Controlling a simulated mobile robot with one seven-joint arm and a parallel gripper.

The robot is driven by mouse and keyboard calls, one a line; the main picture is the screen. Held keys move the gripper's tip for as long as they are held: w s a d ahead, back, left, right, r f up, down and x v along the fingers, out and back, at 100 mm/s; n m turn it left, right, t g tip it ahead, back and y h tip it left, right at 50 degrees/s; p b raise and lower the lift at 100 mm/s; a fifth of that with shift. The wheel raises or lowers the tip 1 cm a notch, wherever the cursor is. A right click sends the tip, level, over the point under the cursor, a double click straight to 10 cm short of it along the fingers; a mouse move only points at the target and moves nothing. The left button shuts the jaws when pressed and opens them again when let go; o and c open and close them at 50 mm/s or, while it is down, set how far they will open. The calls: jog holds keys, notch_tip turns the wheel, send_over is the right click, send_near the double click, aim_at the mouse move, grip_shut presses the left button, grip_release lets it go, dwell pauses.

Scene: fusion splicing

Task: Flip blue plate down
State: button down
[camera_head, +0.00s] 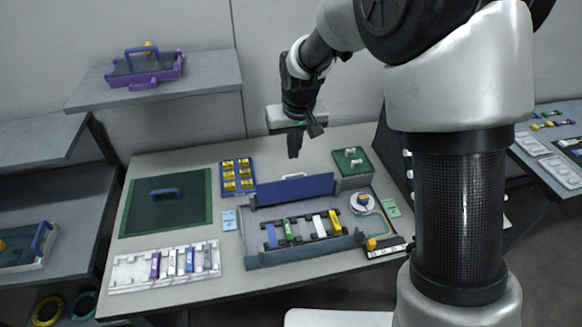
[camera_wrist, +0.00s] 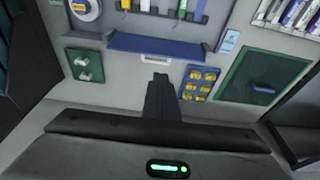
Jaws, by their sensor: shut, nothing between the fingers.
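The blue plate (camera_head: 295,188) stands raised along the back edge of the grey tray (camera_head: 300,254) on the table. In the wrist view the blue plate (camera_wrist: 158,44) shows as a wide blue strip above my fingers, with a small pale handle at its near edge. My gripper (camera_head: 294,150) is shut and empty. It points down, above and behind the plate, apart from it. In the wrist view my gripper (camera_wrist: 160,82) shows its fingers together, just short of the plate. The plate's exact tilt is hard to tell.
Inside the tray several coloured strips lie in dark holders, beside a round white spool (camera_head: 362,203). A blue tray of yellow parts (camera_head: 238,177) and a green box with white knobs (camera_head: 353,163) flank the plate. A green panel (camera_head: 190,203) and white rack (camera_head: 128,274) lie left.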

aim_at(291, 176)
jog(key=shift+f, duration=0.1)
jog(key=x, duration=1)
jog(key=shift+w, duration=0.1)
